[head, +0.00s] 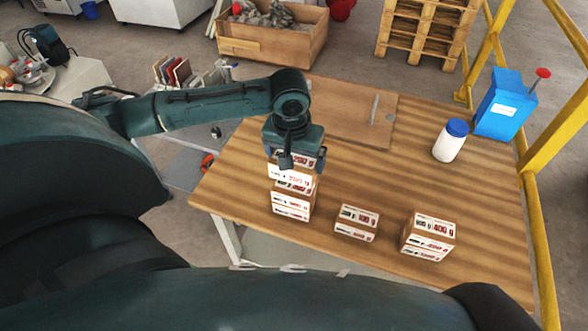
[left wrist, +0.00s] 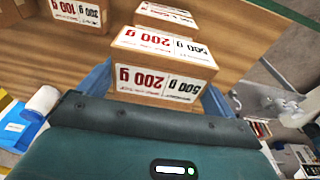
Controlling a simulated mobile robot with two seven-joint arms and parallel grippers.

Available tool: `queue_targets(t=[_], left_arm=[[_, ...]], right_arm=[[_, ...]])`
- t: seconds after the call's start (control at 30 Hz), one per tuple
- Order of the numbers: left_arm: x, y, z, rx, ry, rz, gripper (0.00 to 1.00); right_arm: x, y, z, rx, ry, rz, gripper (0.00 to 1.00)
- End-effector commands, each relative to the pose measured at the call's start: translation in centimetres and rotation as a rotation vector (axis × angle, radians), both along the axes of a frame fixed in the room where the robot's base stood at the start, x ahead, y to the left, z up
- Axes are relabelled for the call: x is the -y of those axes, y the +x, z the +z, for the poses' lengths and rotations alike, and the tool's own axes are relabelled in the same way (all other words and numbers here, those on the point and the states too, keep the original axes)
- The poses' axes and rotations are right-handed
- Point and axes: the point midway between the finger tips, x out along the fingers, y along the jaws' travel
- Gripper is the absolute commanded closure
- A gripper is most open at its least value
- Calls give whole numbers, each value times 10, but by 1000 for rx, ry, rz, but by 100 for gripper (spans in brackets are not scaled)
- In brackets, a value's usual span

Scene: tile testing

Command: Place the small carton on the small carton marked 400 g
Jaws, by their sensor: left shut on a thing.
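My left gripper (head: 292,162) points down over the left stack and is shut on a small carton (head: 284,174). In the left wrist view this carton (left wrist: 165,66) sits between the blue fingers and reads 200 g and 500 g. Below it is a stack of similar cartons (head: 291,206); I cannot tell whether the held carton touches it. On the right stands a carton (head: 430,225) whose red print looks like 400 g, with another layer under its top. Between them is a lower carton (head: 357,218), which reads 100 g in the left wrist view (left wrist: 78,12). My right gripper is not in view.
The wooden table (head: 330,170) has free room behind the cartons. A white jar with a blue lid (head: 450,141) and a blue container (head: 504,103) stand at the right. A flat brown board (head: 350,112) lies at the back. A yellow rail (head: 541,230) edges the table's right side.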

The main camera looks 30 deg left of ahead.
Motion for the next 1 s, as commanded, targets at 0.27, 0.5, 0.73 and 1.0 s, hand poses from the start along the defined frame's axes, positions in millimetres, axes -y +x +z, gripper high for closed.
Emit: queue_targets(t=[0.27,0.5,0.73,1.0], left_arm=[[0,0,-41,0,1,-1,49],[0,0,-45,2,1,-1,49],[0,-1,-49,-2,1,-1,8],[0,-1,-49,-1,1,-1,0]], right_arm=[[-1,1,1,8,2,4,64],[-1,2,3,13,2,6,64],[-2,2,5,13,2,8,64],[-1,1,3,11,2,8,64]])
